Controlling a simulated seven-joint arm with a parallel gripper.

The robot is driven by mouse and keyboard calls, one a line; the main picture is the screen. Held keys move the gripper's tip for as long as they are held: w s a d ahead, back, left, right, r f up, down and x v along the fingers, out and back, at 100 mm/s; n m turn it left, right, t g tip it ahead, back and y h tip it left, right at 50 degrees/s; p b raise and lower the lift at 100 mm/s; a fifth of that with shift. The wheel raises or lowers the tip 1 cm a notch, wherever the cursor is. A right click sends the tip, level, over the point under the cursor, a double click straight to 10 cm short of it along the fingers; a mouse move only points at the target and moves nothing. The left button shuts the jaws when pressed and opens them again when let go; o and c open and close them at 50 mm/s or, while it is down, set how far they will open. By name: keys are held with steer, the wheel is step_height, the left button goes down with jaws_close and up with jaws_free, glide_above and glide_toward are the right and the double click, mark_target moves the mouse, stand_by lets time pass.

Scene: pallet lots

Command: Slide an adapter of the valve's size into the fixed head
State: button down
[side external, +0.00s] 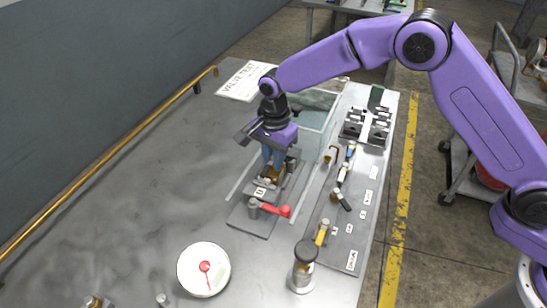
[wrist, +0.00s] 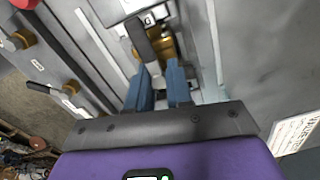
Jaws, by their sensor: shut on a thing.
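My gripper (side external: 270,166) points down over a metal fixture plate (side external: 247,221) in the side view. In the wrist view its two blue fingers (wrist: 160,72) are closed around a small metal piece (wrist: 160,82), mostly hidden between them; I cannot tell its size. Just beyond the fingertips is a brass part (wrist: 164,47) with a dark cylinder beside it, at a grey block with a letter label (wrist: 149,16). I cannot tell whether the held piece touches the brass part. A red-handled valve (side external: 275,209) sits at the plate's near end.
A panel at the right holds several fittings, including a yellow-handled one (side external: 321,235) and a black-handled one (side external: 343,200). A clear-walled tank (side external: 316,116) stands behind the gripper.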

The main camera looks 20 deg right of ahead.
steer(key=shift+f, duration=0.25)
steer(key=c, duration=1)
jaws_free()
step_height(320, 180, up, 12)
steer(key=shift+r, duration=0.15)
